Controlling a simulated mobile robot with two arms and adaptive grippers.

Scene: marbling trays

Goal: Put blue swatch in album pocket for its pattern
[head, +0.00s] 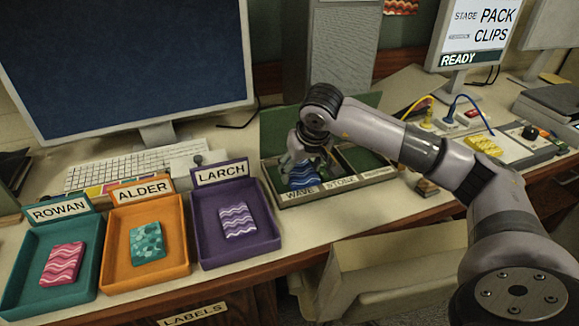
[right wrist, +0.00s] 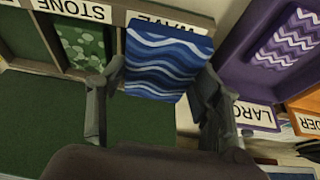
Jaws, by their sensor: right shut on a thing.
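The blue swatch (right wrist: 165,62) has pale wavy lines. My right gripper (right wrist: 160,80) is shut on it, with one finger at each side edge. In the head view the blue swatch (head: 304,176) is below my right gripper (head: 303,158), at the left end of the green-lined album (head: 274,128), by the WAVE label (head: 303,191). In the right wrist view it partly covers the WAVE label (right wrist: 168,22). I cannot tell whether it touches the pocket floor. The pocket labelled STONE (right wrist: 75,10) holds a green pebble-patterned swatch (right wrist: 85,46). My left gripper is not in view.
Left of the album stand the purple LARCH tray (head: 263,240), the orange ALDER tray (head: 112,270) and the teal ROWAN tray (head: 20,285), each with a patterned swatch. A keyboard (head: 130,168) and monitor (head: 120,70) are behind. An open drawer (head: 400,258) is below the front edge.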

